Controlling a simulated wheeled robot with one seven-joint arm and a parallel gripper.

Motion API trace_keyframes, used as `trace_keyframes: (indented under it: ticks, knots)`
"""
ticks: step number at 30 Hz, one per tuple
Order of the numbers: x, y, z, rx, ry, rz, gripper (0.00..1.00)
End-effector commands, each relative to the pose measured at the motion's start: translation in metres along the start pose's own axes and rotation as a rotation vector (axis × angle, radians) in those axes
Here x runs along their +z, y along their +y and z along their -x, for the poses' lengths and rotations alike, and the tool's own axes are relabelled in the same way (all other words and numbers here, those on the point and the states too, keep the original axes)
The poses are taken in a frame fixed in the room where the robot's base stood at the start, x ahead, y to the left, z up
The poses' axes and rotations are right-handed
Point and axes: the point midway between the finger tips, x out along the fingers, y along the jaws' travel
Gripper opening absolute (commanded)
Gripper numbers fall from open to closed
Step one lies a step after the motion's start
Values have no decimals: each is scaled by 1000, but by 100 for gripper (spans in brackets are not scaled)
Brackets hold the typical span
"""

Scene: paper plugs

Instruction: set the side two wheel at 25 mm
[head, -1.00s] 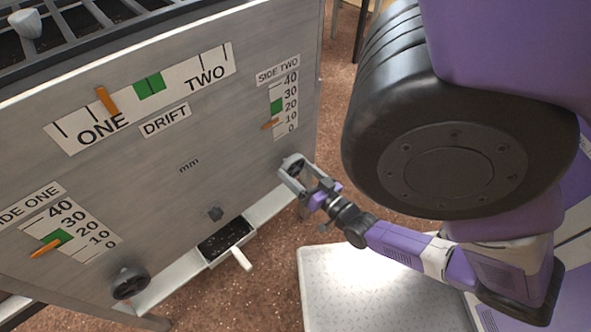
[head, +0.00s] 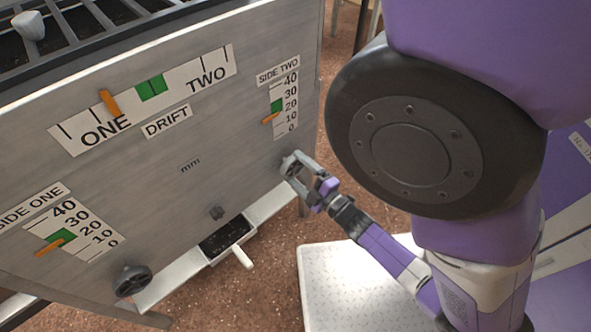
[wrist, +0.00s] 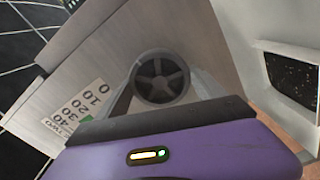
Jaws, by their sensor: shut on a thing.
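The side two wheel (wrist: 160,78) is a dark spoked handwheel on the grey panel. In the wrist view it sits between the two fingers, and my gripper (head: 295,166) is shut on it. In the head view the fingers partly hide the wheel. The SIDE TWO scale (head: 285,98) runs from 0 to 40 with a green band between about 20 and 30. Its orange pointer (head: 270,118) stands a little above 10, just below the green band. The scale also shows in the wrist view (wrist: 75,112), tilted.
The SIDE ONE scale (head: 75,232) has its pointer near its green band, with another handwheel (head: 132,280) below. The DRIFT pointer (head: 109,103) is on the ONE side, left of green. A small tray with a white handle (head: 242,257) sticks out below the panel.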

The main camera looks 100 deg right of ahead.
Motion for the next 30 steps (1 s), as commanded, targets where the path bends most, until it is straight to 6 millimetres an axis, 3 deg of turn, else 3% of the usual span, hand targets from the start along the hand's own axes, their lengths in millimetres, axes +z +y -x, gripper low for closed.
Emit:
trace_keyframes:
  ticks: [6, 12, 27, 28, 30]
  knots:
    - [2, -1, 0, 4, -4, 369, 37]
    - [2, -1, 0, 2, -3, 589, 37]
    - [1, 1, 0, 1, -2, 645, 37]
    - [1, 1, 0, 2, -2, 645, 83]
    - [1, 1, 0, 1, -2, 644, 97]
